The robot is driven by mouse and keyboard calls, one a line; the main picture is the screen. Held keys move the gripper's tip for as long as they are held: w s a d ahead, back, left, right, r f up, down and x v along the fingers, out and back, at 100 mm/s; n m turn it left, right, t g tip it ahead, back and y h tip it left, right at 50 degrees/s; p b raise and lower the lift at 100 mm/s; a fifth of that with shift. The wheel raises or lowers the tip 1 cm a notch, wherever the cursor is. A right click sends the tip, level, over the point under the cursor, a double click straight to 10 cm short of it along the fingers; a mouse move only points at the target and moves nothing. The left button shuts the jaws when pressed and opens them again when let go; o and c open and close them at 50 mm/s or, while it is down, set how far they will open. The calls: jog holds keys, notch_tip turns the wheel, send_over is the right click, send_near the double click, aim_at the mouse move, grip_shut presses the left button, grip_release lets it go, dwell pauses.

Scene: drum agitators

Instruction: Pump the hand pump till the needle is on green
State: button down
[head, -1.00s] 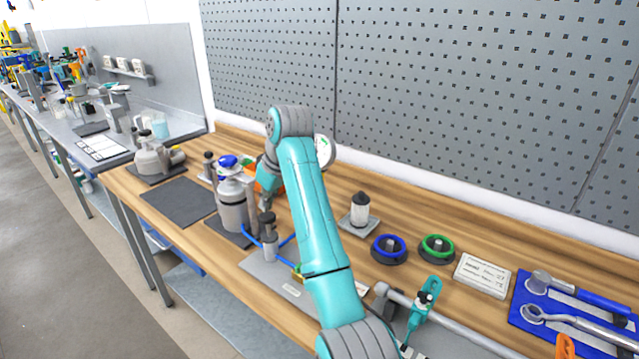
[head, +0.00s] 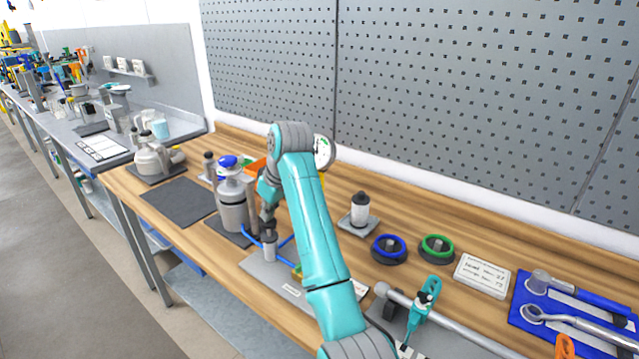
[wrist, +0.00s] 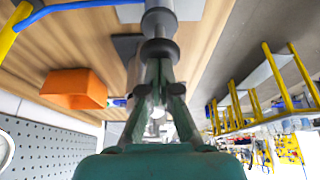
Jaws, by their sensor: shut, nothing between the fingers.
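The hand pump (head: 269,247) is a grey upright cylinder on a flat grey plate, with a dark knob (head: 268,230) on top. My gripper (head: 267,215) is shut and empty, pointing down with its fingertips at the top of the knob. The wrist view shows the shut fingers (wrist: 158,88) against the round dark knob (wrist: 159,51), appearing to touch it. The white round gauge (head: 323,152) stands behind my arm, partly hidden. Some green shows on its dial, but I cannot read the needle. The gauge's edge also shows in the wrist view (wrist: 5,150).
A grey tank (head: 232,205) with a blue top stands just left of the pump. A blue hose (head: 252,234) runs by the pump. An orange bin (wrist: 72,89) is behind. Blue (head: 389,248) and green (head: 437,247) rings and tools lie to the right.

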jog(key=shift+f, duration=1.4)
jog(key=shift+r, duration=2.9)
jog(key=shift+r, duration=0.1)
notch_tip(320, 180, up, 6)
jog(key=shift+f, duration=0.1)
